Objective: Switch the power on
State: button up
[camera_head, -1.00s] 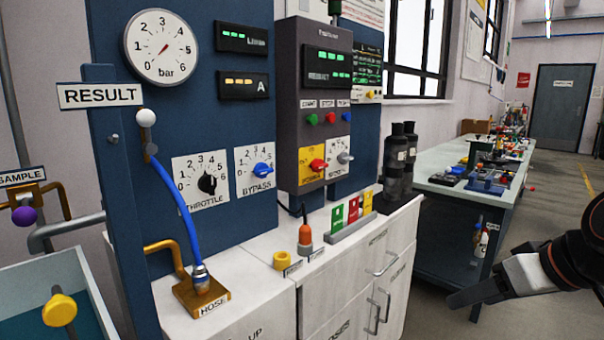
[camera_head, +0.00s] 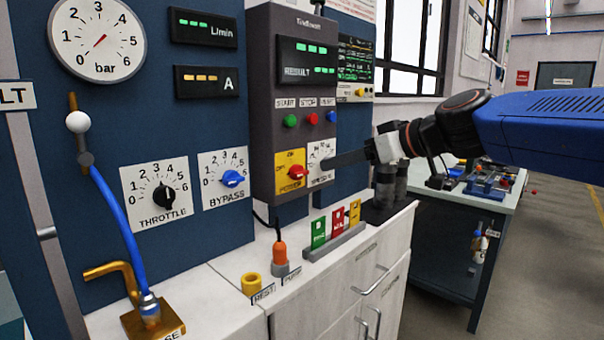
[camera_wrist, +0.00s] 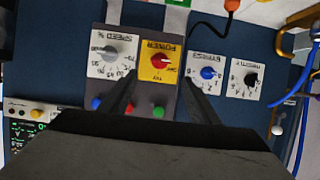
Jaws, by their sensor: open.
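The red power knob (camera_head: 296,172) sits on a yellow plate (camera_head: 284,160) low on the grey control box (camera_head: 262,110). In the wrist view the red knob (camera_wrist: 160,61) lies between my finger tips, upper middle. Which mark it points to is too small to tell. My gripper (camera_head: 328,162) is open and empty. In the head view its finger tips are just right of the knob, overlapping the speed dial (camera_head: 319,150). In the wrist view my gripper (camera_wrist: 162,74) shows one finger on each side of the yellow plate. I cannot see any contact with the knob.
Start (camera_head: 290,121), stop (camera_head: 311,119) and blue (camera_head: 330,117) buttons sit above the knob. The bypass dial (camera_head: 233,179) and throttle dial (camera_head: 164,196) are to the left. Below, a white cabinet (camera_head: 340,290) carries an orange plug (camera_head: 279,254) and coloured cards (camera_head: 337,226).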

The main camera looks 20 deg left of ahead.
aim_at(303, 172)
jog(key=x, duration=1.4)
jog(key=shift+d, duration=0.1)
jog(key=shift+c, duration=0.3)
jog(key=c, duration=1)
